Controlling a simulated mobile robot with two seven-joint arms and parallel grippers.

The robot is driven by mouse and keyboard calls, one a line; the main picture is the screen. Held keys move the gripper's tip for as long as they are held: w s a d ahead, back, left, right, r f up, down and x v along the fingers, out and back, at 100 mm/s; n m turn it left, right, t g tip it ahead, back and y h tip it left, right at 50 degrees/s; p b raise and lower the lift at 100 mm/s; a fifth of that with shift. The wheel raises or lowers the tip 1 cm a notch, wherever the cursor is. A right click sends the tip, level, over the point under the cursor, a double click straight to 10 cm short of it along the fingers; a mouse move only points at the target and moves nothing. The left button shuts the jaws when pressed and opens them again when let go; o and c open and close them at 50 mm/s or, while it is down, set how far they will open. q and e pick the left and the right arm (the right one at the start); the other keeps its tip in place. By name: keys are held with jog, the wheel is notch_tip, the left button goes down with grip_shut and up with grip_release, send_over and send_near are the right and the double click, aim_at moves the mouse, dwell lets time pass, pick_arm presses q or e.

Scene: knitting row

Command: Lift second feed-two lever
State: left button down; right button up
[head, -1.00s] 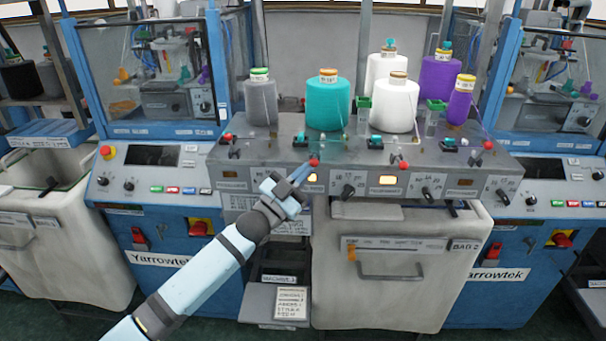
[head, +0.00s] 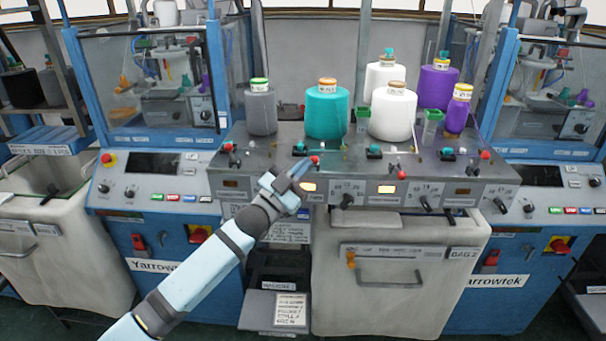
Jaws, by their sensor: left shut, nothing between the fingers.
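The grey feed console (head: 262,190) carries a row of small levers with red ball knobs. The second red knob from the left (head: 315,160) is right at the fingertips of my left gripper (head: 303,172). The gripper is shut with nothing between its fingers, and its tips touch or nearly touch that knob. The gripper and the console behind it hide most of this lever's stem. The first lever's knob (head: 228,147), the third lever's knob (head: 399,175) and the fourth lever's knob (head: 485,154) stand free. My right gripper is not in view.
Yarn cones stand behind the levers: grey (head: 260,112), teal (head: 327,112), white (head: 392,117) and purple (head: 438,85). Black selector knobs (head: 347,201) sit on the console front. A pale bin (head: 400,290) stands below. Blue machines flank the console.

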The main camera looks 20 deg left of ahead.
pick_arm(q)
jog(key=shift+w+a+r, duration=0.3)
jog(key=shift+w+r, duration=0.5)
jog(key=shift+r, duration=0.2)
jog(key=shift+w+a+r, duration=0.25)
jog(key=shift+w+r, duration=0.5)
jog(key=shift+r, duration=0.25)
